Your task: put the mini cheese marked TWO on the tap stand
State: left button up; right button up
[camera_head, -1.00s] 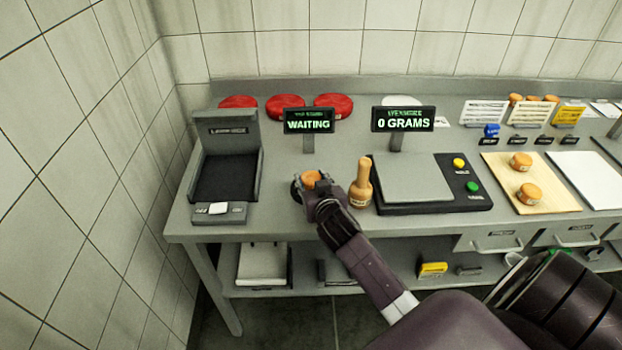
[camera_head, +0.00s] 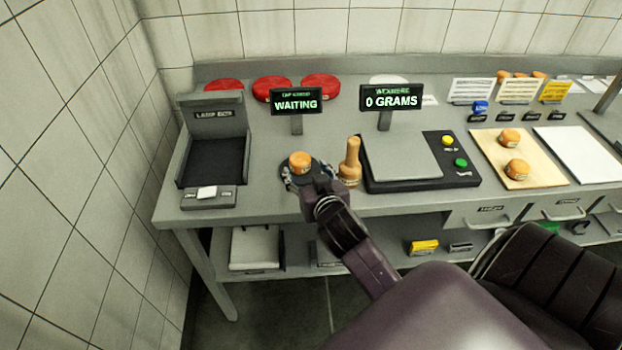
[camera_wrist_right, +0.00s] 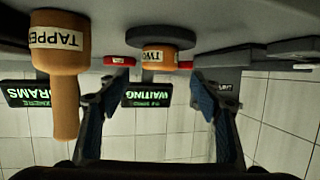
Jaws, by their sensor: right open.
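The mini cheese (camera_head: 300,161), a small orange wheel, sits on the dark round tap stand (camera_head: 287,167). In the right wrist view, which looks upside down, the cheese (camera_wrist_right: 158,58) shows the label TWO and rests against the dark disc of the stand (camera_wrist_right: 160,37). My right gripper (camera_head: 312,180) is open at the front of the stand. In its wrist view the two blue-padded fingers (camera_wrist_right: 148,98) stand apart with nothing between them, and the cheese is beyond the tips. My left gripper is not in view.
A wooden tapper (camera_head: 350,165) stands close to the right of the gripper. A scale (camera_head: 400,158) is further right, and a black lamp box (camera_head: 212,155) is on the left. Red wheels (camera_head: 272,88) and a WAITING display (camera_head: 296,101) are behind. Two orange mini cheeses lie on a board (camera_head: 490,165).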

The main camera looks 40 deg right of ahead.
jog(key=shift+v, duration=2.1)
